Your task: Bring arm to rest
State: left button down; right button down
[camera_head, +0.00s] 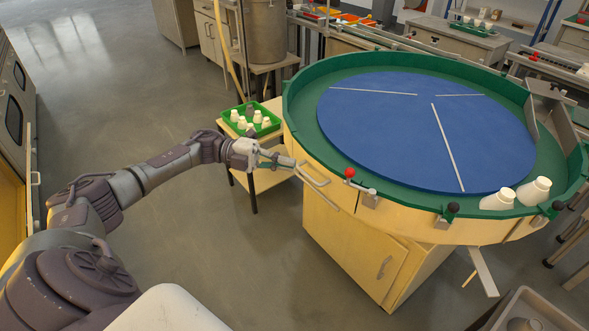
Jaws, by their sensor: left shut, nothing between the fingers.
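My left arm reaches in from the left. Its left gripper (284,161) is shut and empty, close to the left side of the round table (300,122) with the green rim and blue disc (390,130). Whether the fingers touch the table's side cannot be told. My right gripper is not in view.
Grey floor (190,260) lies open.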

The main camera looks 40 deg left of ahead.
pick_arm(q)
jog(key=shift+s, duration=0.1)
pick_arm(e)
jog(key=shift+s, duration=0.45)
